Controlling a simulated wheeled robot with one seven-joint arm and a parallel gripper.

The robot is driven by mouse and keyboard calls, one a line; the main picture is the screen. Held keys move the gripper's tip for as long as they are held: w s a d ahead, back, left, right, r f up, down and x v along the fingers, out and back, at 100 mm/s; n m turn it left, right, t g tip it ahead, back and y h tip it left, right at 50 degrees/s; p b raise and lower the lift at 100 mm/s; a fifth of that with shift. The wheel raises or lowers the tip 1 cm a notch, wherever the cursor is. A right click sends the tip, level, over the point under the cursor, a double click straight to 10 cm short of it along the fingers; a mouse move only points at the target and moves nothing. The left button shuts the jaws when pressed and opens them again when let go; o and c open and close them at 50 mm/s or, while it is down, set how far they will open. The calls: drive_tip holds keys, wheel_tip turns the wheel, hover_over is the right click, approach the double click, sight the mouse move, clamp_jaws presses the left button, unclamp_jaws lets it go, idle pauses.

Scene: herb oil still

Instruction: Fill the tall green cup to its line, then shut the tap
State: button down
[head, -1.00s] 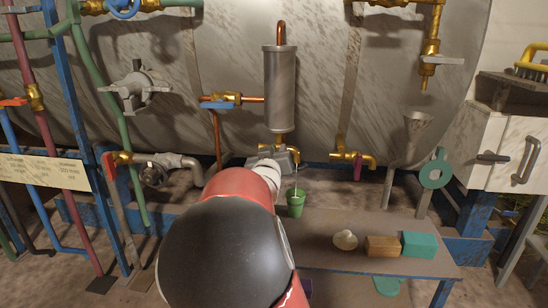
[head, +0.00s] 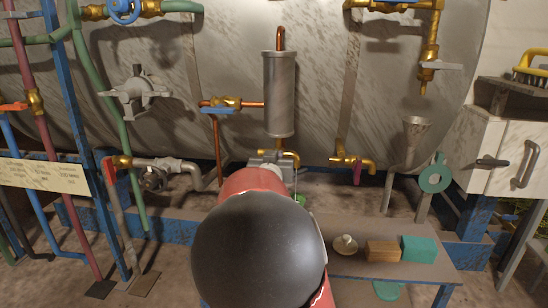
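A brass tap (head: 292,156) sits below the upright metal cylinder, its spout pointing down over the bench. The green cup (head: 300,200) stands under the spout. Only a small part of its rim shows beside my arm, so its line and the level inside are hidden. I cannot clearly tell whether liquid is running from the spout now. My gripper (head: 268,158) is mostly hidden behind my red and black arm. A grey part of it shows at the tap, just left of the spout. Its fingers cannot be made out, nor whether they touch the tap's handle.
The bench (head: 345,262) also holds a pale round knobbed object (head: 345,244), a tan block (head: 382,251) and a teal block (head: 419,248) right of the cup. Another brass tap (head: 350,161) with a magenta handle and a grey funnel (head: 415,128) stand to the right.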

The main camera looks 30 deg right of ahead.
drive_tip(key=shift+m, duration=0.4)
drive_tip(key=c, duration=1.5)
unclamp_jaws()
drive_tip(key=shift+o, duration=0.2)
drive_tip(key=shift+s+a, duration=0.2)
drive_tip(key=shift+s, duration=0.05)
drive_tip(key=p+v, duration=0.3)
drive_tip(key=v, duration=0.4)
drive_tip(key=shift+s, duration=0.1)
